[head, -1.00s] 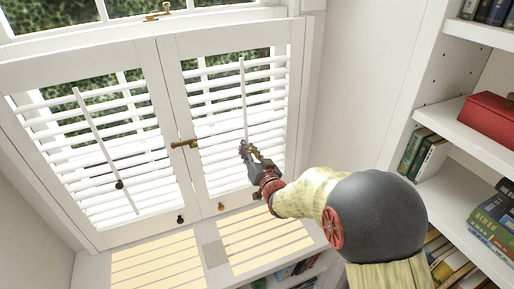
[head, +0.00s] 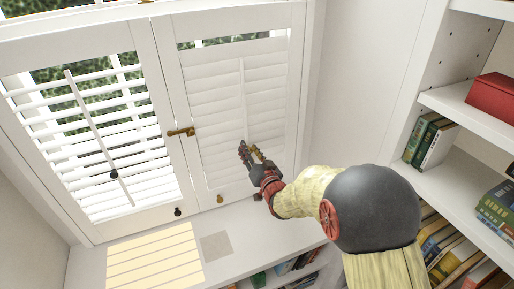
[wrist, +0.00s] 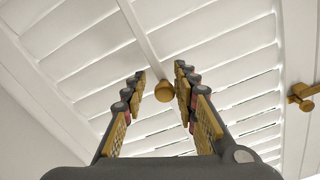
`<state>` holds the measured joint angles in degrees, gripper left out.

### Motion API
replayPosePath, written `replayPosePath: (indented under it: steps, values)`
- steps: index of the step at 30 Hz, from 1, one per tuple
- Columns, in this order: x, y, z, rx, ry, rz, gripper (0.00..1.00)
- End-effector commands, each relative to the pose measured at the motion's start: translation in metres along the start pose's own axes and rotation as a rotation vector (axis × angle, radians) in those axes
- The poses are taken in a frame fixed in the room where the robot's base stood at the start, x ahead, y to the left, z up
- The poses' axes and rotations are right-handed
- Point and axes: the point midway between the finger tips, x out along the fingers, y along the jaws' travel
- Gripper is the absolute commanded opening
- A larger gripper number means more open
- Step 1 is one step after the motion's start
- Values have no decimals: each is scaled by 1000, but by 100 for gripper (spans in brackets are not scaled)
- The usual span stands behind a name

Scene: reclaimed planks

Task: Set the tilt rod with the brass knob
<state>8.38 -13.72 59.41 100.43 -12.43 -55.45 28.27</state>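The right shutter's white tilt rod (head: 243,85) runs down its slats, which lie nearly flat and closed.
A brass latch (head: 181,132) sits where the shutters meet; it also shows in the wrist view (wrist: 302,95). Small pulls, one dark (head: 178,211) and one brass (head: 220,198), are on the bottom rails. Bookshelves (head: 470,100) stand at right, and low books (head: 285,268) sit below the sill.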

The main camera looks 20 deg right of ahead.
Motion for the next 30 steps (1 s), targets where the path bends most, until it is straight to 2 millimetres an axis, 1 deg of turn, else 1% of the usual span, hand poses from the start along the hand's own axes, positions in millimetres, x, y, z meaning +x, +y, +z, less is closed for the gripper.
replayPosePath:
  steps: [1,5,13,17,20,30]
  values:
    - [0,1,1,1,-1,2,29]
    - [0,0,0,-1,1,-1,36]
    - [0,-2,-1,-3,3,-5,36]
    - [-6,-2,-2,-4,4,-5,36]
    - [-19,-2,-3,-4,5,-4,36]
    - [-88,0,-4,-2,4,-2,36]
